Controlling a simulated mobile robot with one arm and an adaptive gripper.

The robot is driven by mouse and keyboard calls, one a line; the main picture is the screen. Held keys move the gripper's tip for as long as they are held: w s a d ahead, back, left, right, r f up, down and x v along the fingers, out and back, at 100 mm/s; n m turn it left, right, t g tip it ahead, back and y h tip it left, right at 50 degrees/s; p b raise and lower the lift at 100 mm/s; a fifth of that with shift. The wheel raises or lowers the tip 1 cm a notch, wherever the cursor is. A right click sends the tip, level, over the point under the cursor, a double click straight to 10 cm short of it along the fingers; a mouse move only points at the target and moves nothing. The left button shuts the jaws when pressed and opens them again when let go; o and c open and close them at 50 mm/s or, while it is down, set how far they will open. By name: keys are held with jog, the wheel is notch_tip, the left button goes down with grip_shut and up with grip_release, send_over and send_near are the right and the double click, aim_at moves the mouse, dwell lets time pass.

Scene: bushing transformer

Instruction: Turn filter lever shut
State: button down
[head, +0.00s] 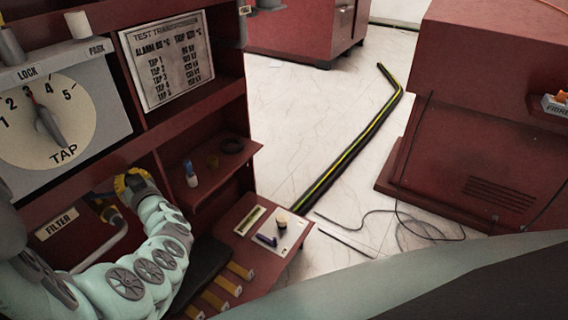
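The FILTER label (57,224) is on the red cabinet at the lower left. Right of it, in the recess, is a small yellow-orange fitting (111,213) above a pale bent pipe (103,247). This looks like the filter valve, but its lever is too small and covered to make out its angle. My pale teal arm curves up from the bottom. Its end, my gripper (130,185), is a dark and yellow part just above and right of the fitting. Its fingers do not show clearly, so I cannot tell whether they touch the lever.
A TAP dial (48,120) and a white sign (168,60) are above. Below right is a small white panel (281,232). A striped cable cover (345,150) and loose cables lie on the pale floor.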

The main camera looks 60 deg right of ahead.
jog(key=c, duration=1.7)
grip_release()
jog(key=shift+s+d, duration=0.1)
jog(key=shift+d, duration=0.2)
jog(key=o, duration=0.3)
jog(key=shift+s+d+f, duration=0.1)
jog(key=shift+d, duration=0.05)
jog(key=o, duration=0.4)
jog(key=s+a, duration=0.2)
jog(key=s, duration=0.9)
jog(key=shift+s+a, duration=0.15)
jog(key=shift+s, duration=0.25)
jog(key=shift+o, duration=0.4)
